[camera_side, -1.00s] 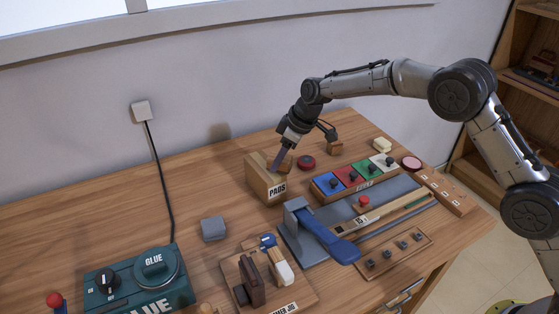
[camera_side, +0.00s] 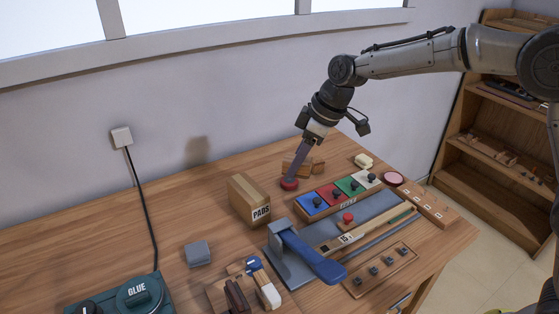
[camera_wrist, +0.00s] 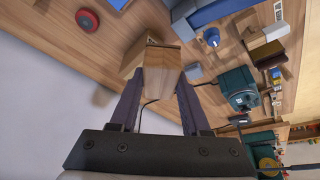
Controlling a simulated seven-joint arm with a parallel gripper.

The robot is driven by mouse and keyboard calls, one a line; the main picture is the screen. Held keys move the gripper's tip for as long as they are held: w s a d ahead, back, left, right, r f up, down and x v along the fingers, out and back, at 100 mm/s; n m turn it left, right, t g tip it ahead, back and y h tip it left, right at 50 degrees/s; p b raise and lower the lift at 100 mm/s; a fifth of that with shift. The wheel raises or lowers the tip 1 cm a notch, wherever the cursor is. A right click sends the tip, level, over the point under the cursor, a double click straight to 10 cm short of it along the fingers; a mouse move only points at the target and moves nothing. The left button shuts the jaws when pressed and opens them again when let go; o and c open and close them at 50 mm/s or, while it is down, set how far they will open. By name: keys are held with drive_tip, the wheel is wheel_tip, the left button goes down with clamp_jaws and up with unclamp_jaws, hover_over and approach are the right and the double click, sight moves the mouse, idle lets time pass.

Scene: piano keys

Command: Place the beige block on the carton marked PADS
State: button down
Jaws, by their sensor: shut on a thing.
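My gripper (camera_side: 291,178) is shut on a tan wooden block (camera_wrist: 160,75), which shows between the fingers in the wrist view. In the side view the wooden block (camera_side: 297,168) is partly hidden by the fingers, near the red round button; I cannot tell its exact height above the table. The carton marked PADS (camera_side: 249,200) stands upright to the left and nearer the camera, apart from my gripper, with nothing on its top. A pale beige block (camera_side: 364,160) lies at the back right of the table, away from my gripper.
The red button (camera_side: 289,185) sits just below my fingertips; it shows in the wrist view (camera_wrist: 87,20). Another wooden block (camera_side: 319,167) is behind on the right. Coloured keys (camera_side: 338,193) and a blue-handled tool (camera_side: 310,257) lie in front.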

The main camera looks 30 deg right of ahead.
drive_tip(key=shift+s+d+r, duration=0.15)
drive_tip(key=shift+s+r, duration=0.1)
drive_tip(key=shift+s, duration=0.25)
drive_tip(key=shift+s+d+r, duration=0.15)
drive_tip(key=shift+s+r, duration=0.05)
drive_tip(key=shift+s, duration=0.25)
drive_tip(key=shift+s+a+r, duration=0.1)
drive_tip(key=shift+s+a, duration=0.1)
drive_tip(key=a, duration=0.2)
hover_over(247, 193)
drive_tip(key=s+d, duration=0.1)
wheel_tip(247, 193, down, 10)
drive_tip(key=shift+r, duration=0.25)
drive_tip(key=shift+f, duration=1.55)
drive_tip(key=shift+f, duration=0.1)
drive_tip(key=shift+c, duration=1.8)
unclamp_jaws()
